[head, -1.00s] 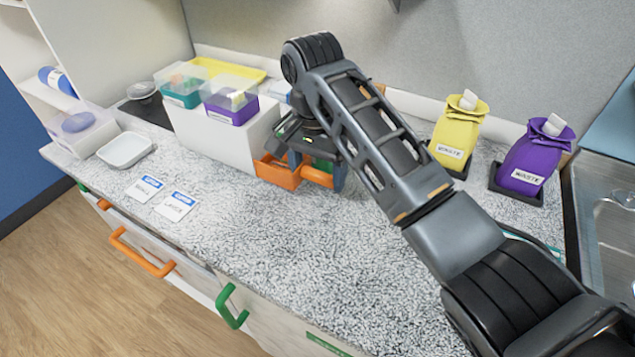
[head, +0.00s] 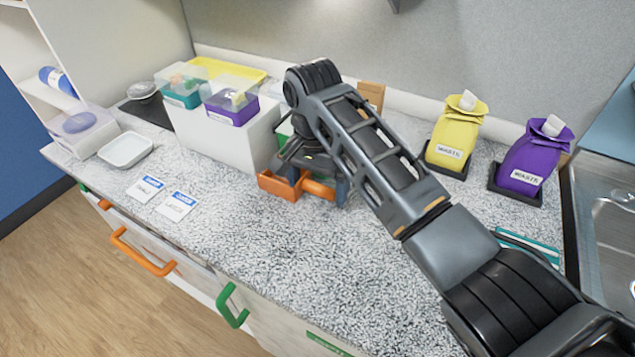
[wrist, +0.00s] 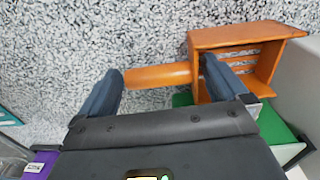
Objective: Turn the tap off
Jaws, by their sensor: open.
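I cannot make out a tap for certain. At the right edge of the head view a steel sink (head: 608,235) shows in part, with a shiny metal piece (head: 622,199) in it that may be a tap part or a drain. My gripper (head: 318,188) is far to the left of the sink, low over the counter. In the wrist view my gripper (wrist: 163,70) is open, its fingers at either end of the orange handle (wrist: 157,76) of an orange slatted box (wrist: 245,38). Whether they touch it is unclear.
The speckled counter (head: 270,255) is mostly clear in front. Yellow (head: 456,130) and purple (head: 535,160) waste bags stand between my gripper and the sink. A white block (head: 215,140) with lidded tubs is left of my gripper. A teal flat item (head: 530,245) lies near the sink.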

